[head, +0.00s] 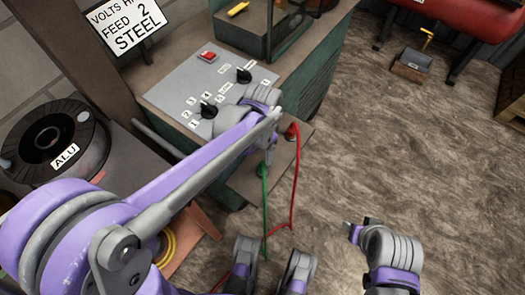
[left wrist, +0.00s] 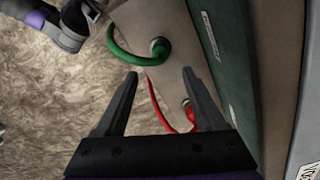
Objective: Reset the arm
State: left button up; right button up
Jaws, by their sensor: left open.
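My purple and grey left arm reaches in from the left of the head view, across the welding machine. Its left gripper (head: 270,152) is small and partly hidden there, at the machine's front edge above the cable sockets. In the left wrist view the left gripper (left wrist: 161,73) shows two dark fingers spread wide with nothing gripped. A green cable (left wrist: 124,52) and a red cable (left wrist: 157,103) lie beyond and around the fingers. My right wrist and part of the right gripper (head: 350,229) show at the lower right; its jaws cannot be made out.
The control panel (head: 205,93) has knobs and a red button (head: 207,56). A spool marked ALU (head: 85,135) sits at left, below a FEED 2 STEEL sign (head: 128,22). The green cable (head: 264,205) and red cable (head: 296,175) hang down. Floor (head: 400,150) at right is mostly clear.

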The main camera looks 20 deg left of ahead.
dwell(0.4)
pick_arm(q)
jog(key=s+a+r+n+t, duration=0.1)
jog(key=s+a+n+t, duration=0.2)
jog(key=s, duration=0.5)
jog(key=s+a+r+n+t, duration=0.1)
jog(key=s+a+n, duration=0.35)
jog(key=s, duration=0.35)
notch_tip(320, 180, up, 20)
jog(key=w+t+p, duration=0.1)
jog(key=w+p, duration=0.1)
jog(key=p, duration=1.6)
jog(key=shift+d+f+n, duration=0.2)
jog(key=shift+d+n, duration=0.25)
pick_arm(e)
notch_tip(320, 180, up, 20)
jog(key=w, duration=0.2)
jog(key=shift+t, duration=0.4)
pick_arm(q)
jog(key=shift+s, duration=0.1)
pick_arm(e)
jog(key=shift+s, duration=0.2)
jog(key=shift+w, duration=0.1)
